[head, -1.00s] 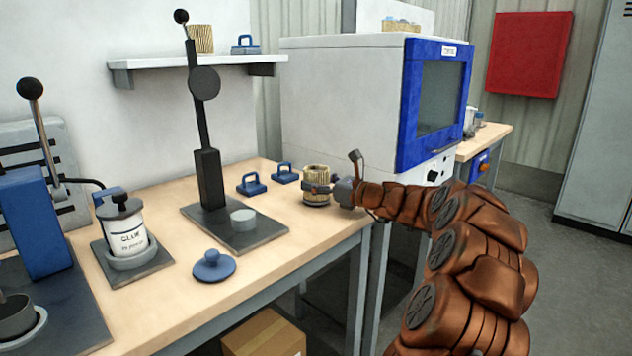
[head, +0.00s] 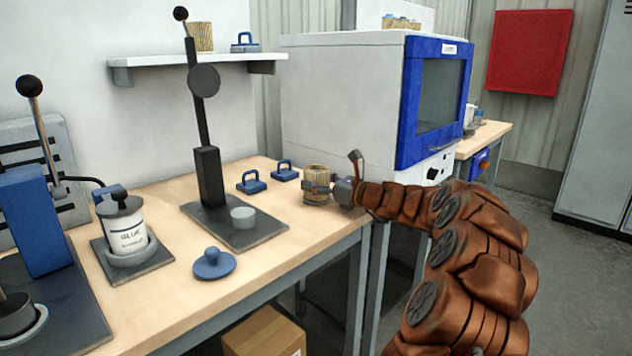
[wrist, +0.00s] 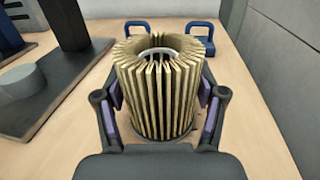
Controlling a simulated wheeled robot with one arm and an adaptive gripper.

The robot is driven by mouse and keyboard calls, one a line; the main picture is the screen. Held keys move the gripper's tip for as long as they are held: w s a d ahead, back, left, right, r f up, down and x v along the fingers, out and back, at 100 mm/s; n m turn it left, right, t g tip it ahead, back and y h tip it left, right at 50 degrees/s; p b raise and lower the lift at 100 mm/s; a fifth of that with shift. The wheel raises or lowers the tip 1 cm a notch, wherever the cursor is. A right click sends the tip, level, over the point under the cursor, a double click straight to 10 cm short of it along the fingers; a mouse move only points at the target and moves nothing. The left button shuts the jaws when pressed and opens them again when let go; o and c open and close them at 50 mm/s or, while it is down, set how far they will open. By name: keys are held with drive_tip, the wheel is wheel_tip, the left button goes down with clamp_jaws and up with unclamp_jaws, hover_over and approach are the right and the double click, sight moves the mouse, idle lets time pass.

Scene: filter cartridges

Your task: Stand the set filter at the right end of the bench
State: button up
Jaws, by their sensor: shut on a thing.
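The filter (head: 317,184) is a tan pleated cylinder with an open ring top, upright at the right end of the wooden bench (head: 165,285). It also fills the middle of the wrist view (wrist: 156,95). My gripper (head: 318,188) comes from the right and is shut on the filter, with one finger on each side of it. In the head view the filter's base appears at bench level; whether it bears fully on the bench is hard to tell.
Two blue-handled blocks (head: 251,181) (head: 286,171) sit just behind the filter. A black lever press (head: 207,180) stands to the left on a dark plate. A blue knobbed lid (head: 213,264) lies near the front edge. A white and blue oven (head: 345,105) stands behind right.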

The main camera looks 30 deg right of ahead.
drive_tip(key=shift+f, duration=0.3)
drive_tip(key=o, duration=1.2)
drive_tip(key=v, duration=1.2)
